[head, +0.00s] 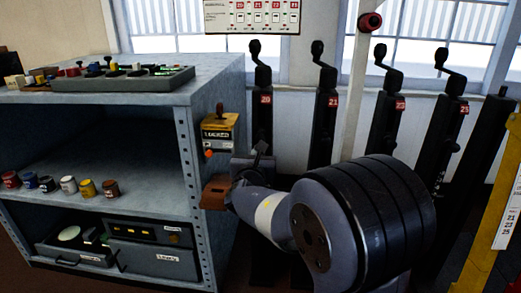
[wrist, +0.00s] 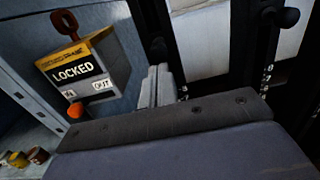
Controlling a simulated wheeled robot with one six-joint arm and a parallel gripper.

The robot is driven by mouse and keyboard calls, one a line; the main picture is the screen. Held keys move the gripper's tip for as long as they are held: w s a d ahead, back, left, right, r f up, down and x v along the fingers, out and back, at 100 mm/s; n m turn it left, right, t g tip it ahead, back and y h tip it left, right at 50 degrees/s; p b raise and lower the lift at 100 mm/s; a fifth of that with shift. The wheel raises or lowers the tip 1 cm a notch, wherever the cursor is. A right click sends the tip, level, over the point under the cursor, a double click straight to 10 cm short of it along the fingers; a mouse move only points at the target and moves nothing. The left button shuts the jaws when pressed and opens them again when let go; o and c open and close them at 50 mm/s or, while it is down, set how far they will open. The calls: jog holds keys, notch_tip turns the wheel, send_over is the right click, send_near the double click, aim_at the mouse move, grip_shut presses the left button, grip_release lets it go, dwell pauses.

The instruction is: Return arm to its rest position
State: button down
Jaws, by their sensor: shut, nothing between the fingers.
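My arm reaches in from the lower right of the head view, its large dark joint in front of the lever row. My gripper (head: 262,148) is small and partly hard to make out there, close to the right side of the shelf unit. In the wrist view my gripper (wrist: 158,75) shows as pale grey fingers closed together, with nothing between them. It is apart from the box marked LOCKED (wrist: 85,72), which is to its left. That box (head: 219,134) has a yellow top and hangs by the shelf's side in the head view.
Black levers (head: 261,105) with red number tags stand in a row behind my arm. A pale lever (head: 357,95) with a red knob stands among them. The grey shelf unit (head: 130,98) at left holds small pots and a tray. A yellow post (head: 497,215) is at right.

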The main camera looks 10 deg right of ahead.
jog(key=p+v, duration=0.1)
jog(key=v, duration=0.7)
jog(key=shift+a, duration=0.15)
jog(key=shift+f, duration=0.1)
